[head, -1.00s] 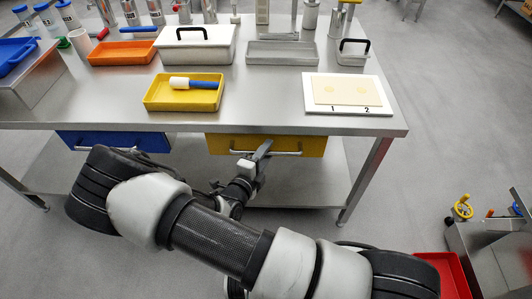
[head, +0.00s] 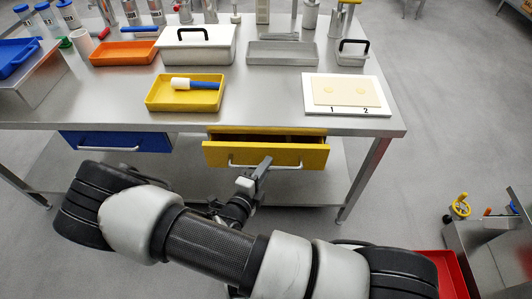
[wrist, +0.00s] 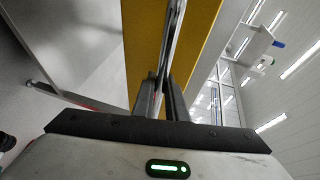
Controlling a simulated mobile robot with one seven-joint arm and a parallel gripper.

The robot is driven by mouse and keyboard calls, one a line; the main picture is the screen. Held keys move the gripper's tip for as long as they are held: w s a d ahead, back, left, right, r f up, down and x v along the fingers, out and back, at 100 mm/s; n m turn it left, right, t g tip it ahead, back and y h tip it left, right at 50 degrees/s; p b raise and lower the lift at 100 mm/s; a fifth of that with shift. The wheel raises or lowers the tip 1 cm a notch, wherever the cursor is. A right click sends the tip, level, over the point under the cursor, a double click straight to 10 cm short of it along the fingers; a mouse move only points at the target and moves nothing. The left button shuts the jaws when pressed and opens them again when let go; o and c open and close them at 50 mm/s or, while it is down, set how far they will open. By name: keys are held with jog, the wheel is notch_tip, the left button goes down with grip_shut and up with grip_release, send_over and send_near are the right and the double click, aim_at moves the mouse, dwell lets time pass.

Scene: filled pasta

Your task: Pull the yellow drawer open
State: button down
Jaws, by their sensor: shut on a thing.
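The yellow drawer (head: 264,154) hangs under the steel table and stands partly open, with a dark gap showing behind its front. Its silver bar handle (head: 290,166) runs along the front. My gripper (head: 264,163) is at the handle, near the middle of the drawer front. In the wrist view the yellow front (wrist: 195,40) fills the upper middle, and the fingers of my gripper (wrist: 162,85) are shut on the handle bar (wrist: 174,35). The inside of the drawer is mostly hidden.
A closed blue drawer (head: 118,142) is at the left under the table (head: 262,115). On top are a yellow tray (head: 155,106) with a blue-handled tool and a white board (head: 380,108) with dough. A red bin (head: 455,275) stands at the lower right.

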jog(key=s+p, duration=0.1)
jog(key=s, duration=1.8)
jog(key=shift+a+p, duration=0.3)
jog(key=shift+p, duration=0.1)
jog(key=c, duration=1.8)
grip_release()
jog(key=shift+o, duration=0.2)
jog(key=shift+s+a, duration=0.1)
jog(key=v, duration=1.7)
jog(key=shift+r+p, duration=0.2)
jog(key=shift+p, duration=0.2)
jog(key=shift+s, duration=0.1)
